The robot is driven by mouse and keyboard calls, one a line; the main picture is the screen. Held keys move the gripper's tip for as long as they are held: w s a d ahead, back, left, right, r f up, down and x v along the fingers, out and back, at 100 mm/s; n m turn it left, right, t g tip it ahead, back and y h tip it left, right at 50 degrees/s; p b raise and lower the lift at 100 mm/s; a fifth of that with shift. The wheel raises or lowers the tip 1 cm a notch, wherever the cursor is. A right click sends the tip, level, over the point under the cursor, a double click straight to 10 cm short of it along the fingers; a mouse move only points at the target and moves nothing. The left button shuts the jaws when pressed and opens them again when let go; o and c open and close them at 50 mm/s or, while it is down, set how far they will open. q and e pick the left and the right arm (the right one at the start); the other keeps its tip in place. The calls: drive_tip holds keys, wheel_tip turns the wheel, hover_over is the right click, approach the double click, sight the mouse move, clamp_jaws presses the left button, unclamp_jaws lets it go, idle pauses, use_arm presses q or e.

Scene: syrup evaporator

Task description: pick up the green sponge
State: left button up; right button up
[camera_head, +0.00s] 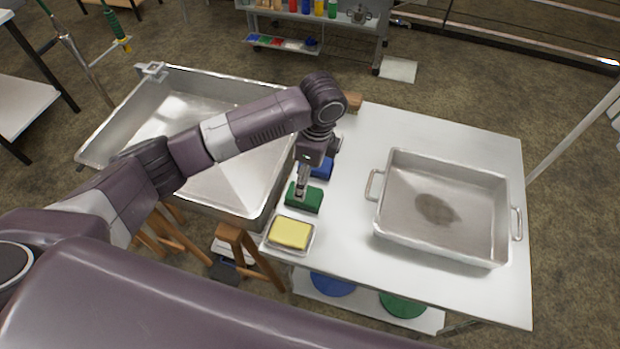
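The green sponge (312,202) lies on the left edge of the white table, between a blue block (322,168) and a yellow sponge (290,233) in a small tray. My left gripper (300,194) points down onto the green sponge, with its fingertips at the sponge's upper left part. The fingers overlap the sponge in this view. I cannot tell whether they are closed on it or only touch it. The sponge seems to rest on the table. My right gripper is out of view.
A steel pan (393,232) with two handles and a dark stain inside stands on the white table (430,128). A large steel basin (240,195) lies left of the table, under my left arm. A wooden stool (232,236) stands below. The table's middle strip is clear.

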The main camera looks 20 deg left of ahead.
use_arm(q)
drive_tip(key=shift+s+a+f, duration=0.1)
drive_tip(key=shift+s+f, duration=0.15)
drive_tip(key=shift+s+a+f+p, duration=0.1)
drive_tip(key=shift+s+f+p, duration=0.2)
drive_tip(key=shift+f, duration=0.25)
drive_tip(key=shift+s+f+p, duration=0.3)
drive_tip(key=shift+f, duration=0.2)
drive_tip(key=f, duration=0.3)
drive_tip(key=shift+w+p, duration=0.35)
drive_tip(key=shift+w, duration=0.05)
drive_tip(key=shift+a+f, duration=0.15)
drive_tip(key=shift+f, duration=0.5)
drive_tip(key=c, duration=0.9)
drive_tip(key=shift+c, duration=1.3)
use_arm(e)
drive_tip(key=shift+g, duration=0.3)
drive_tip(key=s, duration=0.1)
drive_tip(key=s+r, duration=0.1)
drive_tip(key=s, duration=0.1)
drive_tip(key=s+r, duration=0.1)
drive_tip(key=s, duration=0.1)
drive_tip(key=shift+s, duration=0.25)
